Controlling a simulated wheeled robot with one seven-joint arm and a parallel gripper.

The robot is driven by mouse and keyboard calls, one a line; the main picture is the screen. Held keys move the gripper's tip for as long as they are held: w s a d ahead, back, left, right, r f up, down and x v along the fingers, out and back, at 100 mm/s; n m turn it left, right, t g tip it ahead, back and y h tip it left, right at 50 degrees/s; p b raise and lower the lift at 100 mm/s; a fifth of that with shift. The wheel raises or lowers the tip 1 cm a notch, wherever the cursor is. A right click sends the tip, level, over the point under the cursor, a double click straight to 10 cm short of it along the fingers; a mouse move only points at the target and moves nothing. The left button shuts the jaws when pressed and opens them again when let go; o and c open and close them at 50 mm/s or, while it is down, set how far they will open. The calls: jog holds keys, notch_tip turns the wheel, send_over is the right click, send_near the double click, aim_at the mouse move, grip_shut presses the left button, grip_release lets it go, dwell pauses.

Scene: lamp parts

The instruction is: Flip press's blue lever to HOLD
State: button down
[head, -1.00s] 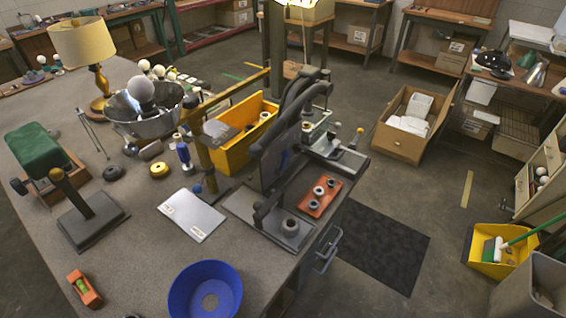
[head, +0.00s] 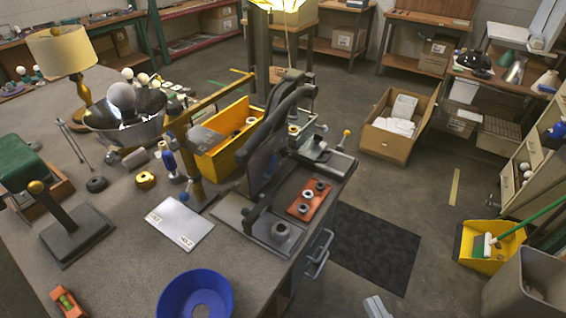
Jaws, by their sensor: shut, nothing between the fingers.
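The dark press (head: 268,155) stands at the right edge of the grey workbench, its curved arms rising above a flat base plate. My gripper (head: 374,300) just shows at the bottom edge, right of centre, light grey, shut and empty. It is well apart from the press, in front and to the right of it.
An orange tray (head: 307,198) with dark rings lies beside the press. A yellow bin (head: 226,150) stands behind it. A white labelled card (head: 180,222) and blue bowl (head: 195,297) are nearer. The floor by the black mat (head: 370,250) is clear.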

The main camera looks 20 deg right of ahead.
aim_at(270, 167)
jog(key=w+d+m+b, duration=0.15)
jog(key=w+m, duration=0.25)
jog(key=w, duration=0.8)
jog(key=w+d+m+y, duration=0.1)
jog(key=w+d+m, duration=0.3)
jog(key=w, duration=0.7)
jog(key=w+d+m, duration=0.1)
jog(key=w+m, duration=0.4)
jog(key=w, duration=0.7)
jog(key=w+a+f+m+g+y, duration=0.2)
jog(key=a+f+m+y, duration=0.1)
jog(key=f+m, duration=0.1)
jog(key=shift+w+a+f+m, duration=0.2)
jog(key=shift+w+a+m, duration=0.1)
jog(key=shift+m, duration=0.4)
jog(key=shift+w, duration=0.1)
jog(key=x, duration=0.9)
jog(key=shift+w, duration=0.4)
